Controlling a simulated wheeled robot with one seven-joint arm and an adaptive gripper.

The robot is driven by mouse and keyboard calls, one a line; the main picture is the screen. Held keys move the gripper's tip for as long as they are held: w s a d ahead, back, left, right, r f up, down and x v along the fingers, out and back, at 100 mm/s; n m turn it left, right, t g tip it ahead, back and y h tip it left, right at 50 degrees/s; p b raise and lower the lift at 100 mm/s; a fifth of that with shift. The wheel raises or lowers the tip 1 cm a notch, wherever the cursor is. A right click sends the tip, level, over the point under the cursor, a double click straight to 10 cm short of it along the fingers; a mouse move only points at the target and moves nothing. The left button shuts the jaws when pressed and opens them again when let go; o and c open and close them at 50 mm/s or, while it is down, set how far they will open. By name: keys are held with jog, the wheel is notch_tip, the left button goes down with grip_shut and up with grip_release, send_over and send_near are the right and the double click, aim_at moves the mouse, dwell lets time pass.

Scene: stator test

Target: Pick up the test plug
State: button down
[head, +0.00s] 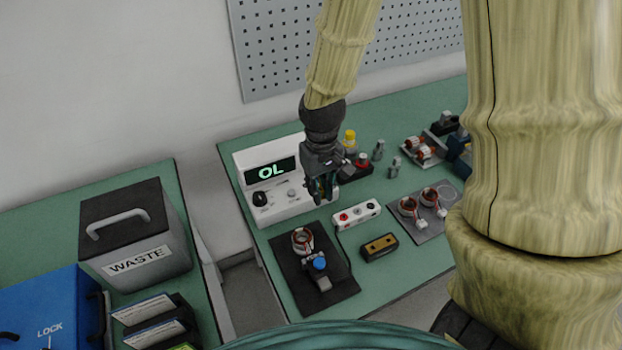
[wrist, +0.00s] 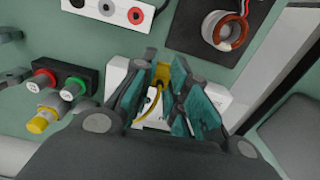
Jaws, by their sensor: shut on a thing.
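My gripper (wrist: 163,95) is shut on a small yellow piece, which I take to be the test plug (wrist: 162,74), with a thin yellow cable curving down from it. In the head view my gripper (head: 322,188) hangs in front of the right side of the white meter (head: 293,208), whose display reads OL. The plug cannot be made out there. The wrist view shows the plug's top between the teal finger pads; its lower part is hidden. I cannot tell whether it is clear of the surface behind it.
A black plate with a copper-wound stator (head: 302,240) and blue knob lies in front. A white socket strip (head: 356,215) and a dark box (head: 379,247) are beside it. Red, green and yellow caps (wrist: 60,95) stand near my gripper. A waste bin (head: 135,235) is at left.

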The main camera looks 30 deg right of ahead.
jog(key=s, duration=0.3)
jog(key=s+p, duration=0.1)
jog(key=s, duration=0.1)
jog(key=shift+s+a+r, duration=0.2)
jog(key=shift+r, duration=0.2)
jog(key=shift+s+p, duration=0.2)
jog(key=shift+p, duration=0.55)
jog(key=s+p, duration=0.2)
jog(key=p, duration=0.4)
jog(key=shift+a, duration=0.1)
jog(key=shift+r+p, duration=0.2)
jog(key=shift+p, duration=0.3)
